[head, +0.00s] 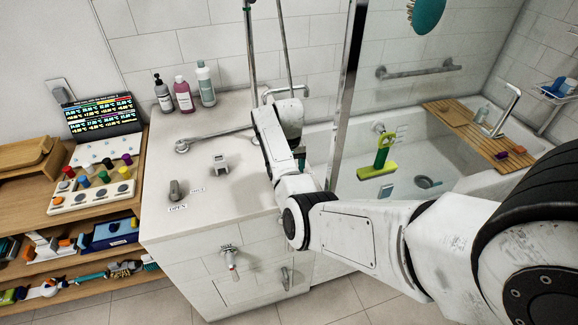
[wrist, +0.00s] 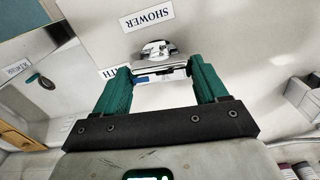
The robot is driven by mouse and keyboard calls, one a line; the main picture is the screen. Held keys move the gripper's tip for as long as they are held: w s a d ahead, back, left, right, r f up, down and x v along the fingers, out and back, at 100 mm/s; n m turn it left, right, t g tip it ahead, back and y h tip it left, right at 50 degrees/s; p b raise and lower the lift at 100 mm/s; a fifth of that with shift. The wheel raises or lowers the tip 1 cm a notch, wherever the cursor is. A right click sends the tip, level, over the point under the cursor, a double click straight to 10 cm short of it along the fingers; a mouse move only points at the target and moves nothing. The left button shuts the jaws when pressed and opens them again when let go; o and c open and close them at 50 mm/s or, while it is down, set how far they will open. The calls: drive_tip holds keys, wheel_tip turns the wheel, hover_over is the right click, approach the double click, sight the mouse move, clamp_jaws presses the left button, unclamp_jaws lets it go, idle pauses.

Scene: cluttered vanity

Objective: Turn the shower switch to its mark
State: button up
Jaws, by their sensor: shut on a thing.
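In the wrist view the shower switch (wrist: 155,52) is a small chrome handle on a white surface. My gripper (wrist: 160,68) has its two green fingers on either side of the handle and is shut on it. A label reading SHOWER (wrist: 148,20), upside down in this view, lies just beyond the switch. A second label (wrist: 112,72), ending in "TH", is partly hidden by the left finger.
On the white counter (head: 225,195) are a grey knob by an OPEN label (head: 178,190), a small grey fitting (head: 220,163) and several bottles (head: 182,94). A chrome post (head: 345,90) stands right of my gripper. A green-handled tool (head: 382,155) is at the tub.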

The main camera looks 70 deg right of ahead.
drive_tip(key=shift+n, duration=0.6)
drive_tip(key=shift+w, duration=0.1)
drive_tip(key=o, duration=1.1)
drive_tip(key=shift+c, duration=0.2)
wheel_tip(320, 180, up, 11)
drive_tip(key=b, duration=0.1)
drive_tip(key=shift+b, duration=0.35)
drive_tip(key=shift+f, duration=0.1)
